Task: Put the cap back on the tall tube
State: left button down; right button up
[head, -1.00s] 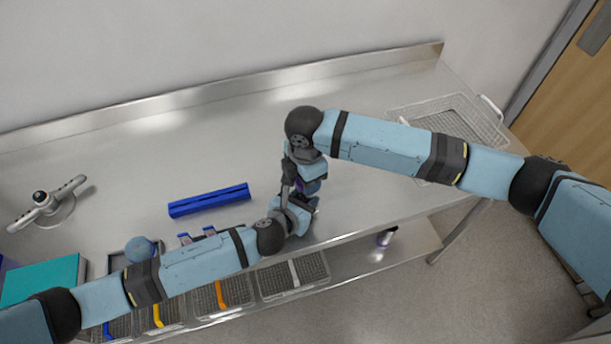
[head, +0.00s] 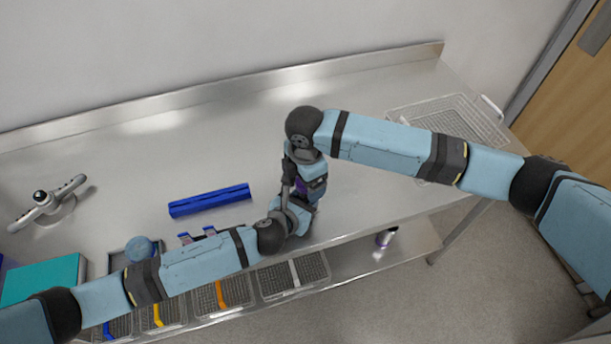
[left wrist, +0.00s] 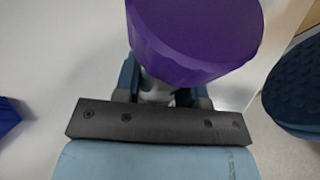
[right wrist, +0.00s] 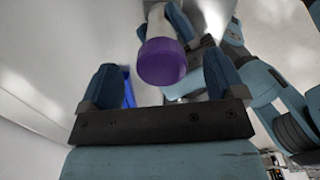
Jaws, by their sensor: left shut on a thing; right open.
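The purple cap (right wrist: 162,62) sits at the end of the pale tall tube (right wrist: 158,22) in the right wrist view, with no visible gap. The cap fills the top of the left wrist view (left wrist: 195,35) and hides most of the tube there. My left gripper (left wrist: 163,92) is shut on the tube, close to the cap. My right gripper (right wrist: 163,82) is open, with its fingers apart on either side of the cap. In the head view the arms hide most of the tube; only a purple patch (head: 312,187) shows between the wrists.
A blue rack (head: 210,201) lies on the steel counter (head: 250,150). A wire basket (head: 455,115) stands at the back right, a tap (head: 50,205) and a teal box (head: 42,281) at the left. Several baskets (head: 290,277) and a small bottle (head: 386,237) are on the shelf below.

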pick_arm(q)
jog(key=shift+w+d+r, duration=0.15)
jog(key=shift+w+r, duration=0.05)
jog(key=shift+r, duration=0.25)
jog(key=shift+w+d+r, duration=0.15)
jog(key=shift+r, duration=0.3)
pick_arm(e)
jog(key=shift+s+d+f, duration=0.2)
jog(key=shift+d+f, duration=0.05)
jog(key=shift+f, duration=0.3)
jog(key=shift+s+d+f, duration=0.15)
jog(key=shift+d+f, duration=0.1)
jog(key=shift+f, duration=0.25)
pick_arm(q)
jog(key=shift+s+a+f, duration=0.1)
jog(key=shift+a+f, duration=0.1)
jog(key=shift+f, duration=0.2)
pick_arm(e)
notch_tip(320, 180, up, 14)
jog(key=shift+w+a, duration=0.25)
jog(key=shift+a, duration=0.15)
pick_arm(q)
jog(key=c, duration=0.6)
grip_release()
jog(key=v, duration=1.3)
jog(key=shift+s+a+b, duration=0.3)
jog(key=shift+s, duration=0.05)
pick_arm(e)
jog(key=shift+f, duration=0.3)
